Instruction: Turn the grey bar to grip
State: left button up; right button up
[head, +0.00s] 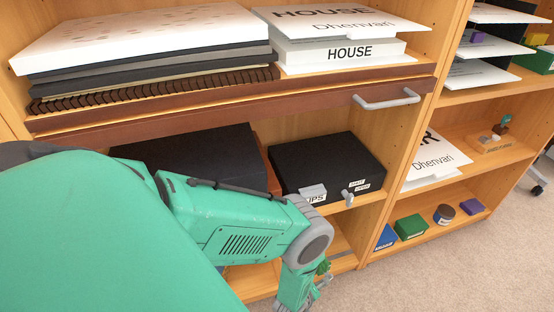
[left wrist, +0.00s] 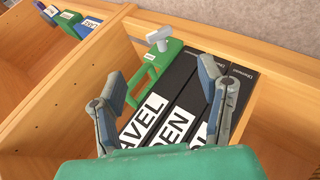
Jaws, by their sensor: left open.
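A short grey T-shaped bar (left wrist: 158,36) stands at the far end of a green piece (left wrist: 155,75) in the left wrist view. The green piece lies beside black binders with white labels. My left gripper (left wrist: 162,76) is open, with its fingers spread apart over the green piece and the binders. The grey bar is beyond the fingertips, roughly midway between them, and neither finger touches it. In the head view my left gripper (head: 316,284) is low in front of the lower shelf, partly hidden by its own arm. My right gripper is not seen.
Black binders (left wrist: 182,90) fill the compartment between wooden dividers. In the head view a black box (head: 325,160) with a small grey knob (head: 347,196) sits above, and a grey handle (head: 386,98) is on the brown drawer front. Carpet (head: 440,270) lies free at right.

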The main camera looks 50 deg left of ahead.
pick_arm(q)
jog(key=s+a+r+m+g+p, duration=0.1)
jog(key=s+r+m+g+p, duration=0.1)
jog(key=r, duration=0.7)
jog(key=s+a+r+m+g+p, duration=0.1)
jog(key=s+r+m+g+p, duration=0.1)
jog(key=s+r+m+p, duration=0.2)
jog(key=shift+s+a+r+m+g+h, duration=0.3)
jog(key=shift+s+r+m, duration=1.55)
jog(key=shift+r, duration=1.15)
jog(key=shift+s+n, duration=0.2)
jog(key=shift+n, duration=0.05)
